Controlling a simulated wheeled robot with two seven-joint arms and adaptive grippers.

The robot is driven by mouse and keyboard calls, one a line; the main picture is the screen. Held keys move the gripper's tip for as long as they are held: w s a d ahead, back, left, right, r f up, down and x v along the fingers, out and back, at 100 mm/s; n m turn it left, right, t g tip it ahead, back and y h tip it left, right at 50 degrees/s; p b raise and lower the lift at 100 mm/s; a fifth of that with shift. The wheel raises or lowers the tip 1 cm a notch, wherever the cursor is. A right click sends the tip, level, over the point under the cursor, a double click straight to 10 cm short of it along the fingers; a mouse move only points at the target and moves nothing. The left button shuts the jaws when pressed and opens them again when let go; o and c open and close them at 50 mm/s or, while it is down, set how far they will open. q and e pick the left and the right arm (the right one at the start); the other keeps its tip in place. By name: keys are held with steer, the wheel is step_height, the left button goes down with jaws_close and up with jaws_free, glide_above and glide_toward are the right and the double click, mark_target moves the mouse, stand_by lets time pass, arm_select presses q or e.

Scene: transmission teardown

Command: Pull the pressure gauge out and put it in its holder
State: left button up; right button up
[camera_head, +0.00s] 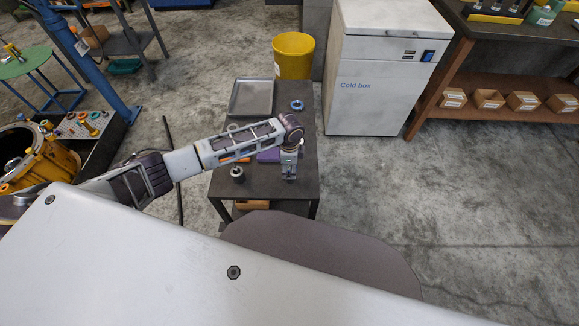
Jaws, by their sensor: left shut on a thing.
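My left arm reaches in from the left over a small dark side table (306,187). My left gripper (289,177) points down near the table's right front part. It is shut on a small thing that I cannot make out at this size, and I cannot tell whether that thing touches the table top. I cannot pick out the pressure gauge for certain. A small grey round part with a dark opening (237,174) stands on the table to the left of the gripper; I cannot tell whether it is the holder. My right gripper is not in view.
A grey tray (252,113), a blue ring (297,105) and a purple piece (268,156) are on the table. A yellow bucket (293,57) and a white cold box (380,80) stand behind. A yellow housing (58,160) is at left. Floor at right is clear.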

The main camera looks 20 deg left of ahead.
arm_select(q)
steer(key=shift+f, duration=0.85)
stand_by(0.7)
steer(key=o, duration=1.2)
steer(key=o, duration=0.5)
